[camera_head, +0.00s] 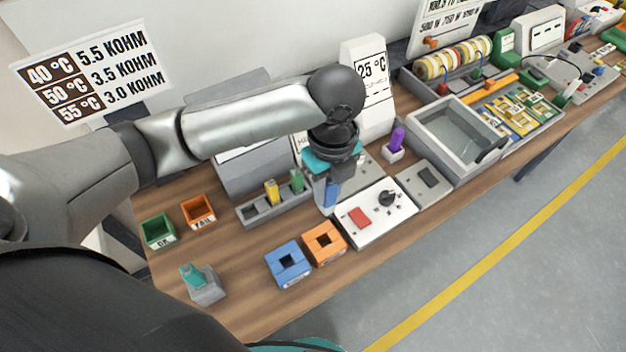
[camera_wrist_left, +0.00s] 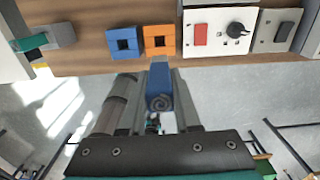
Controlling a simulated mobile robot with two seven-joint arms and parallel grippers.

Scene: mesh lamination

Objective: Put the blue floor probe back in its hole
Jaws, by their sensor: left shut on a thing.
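My left gripper (camera_head: 328,196) is shut on the blue probe (camera_head: 331,191), held above the table in front of the grey rack. In the left wrist view the blue probe (camera_wrist_left: 160,88) sits between the two fingers. A blue block (camera_head: 288,266) with a dark square hole stands near the table's front edge, and it also shows in the left wrist view (camera_wrist_left: 123,35). The grey rack (camera_head: 246,216) holds a yellow probe (camera_head: 271,190) and a green probe (camera_head: 296,180). The gripper hides part of the rack's right end. My right gripper is not in view.
An orange block (camera_head: 336,251) with a square hole stands beside the blue block. A white panel (camera_head: 378,228) with a red switch and black knob is to the right. OK (camera_head: 158,232) and FAIL (camera_head: 198,211) bins and a grey-teal holder (camera_head: 206,290) are left.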

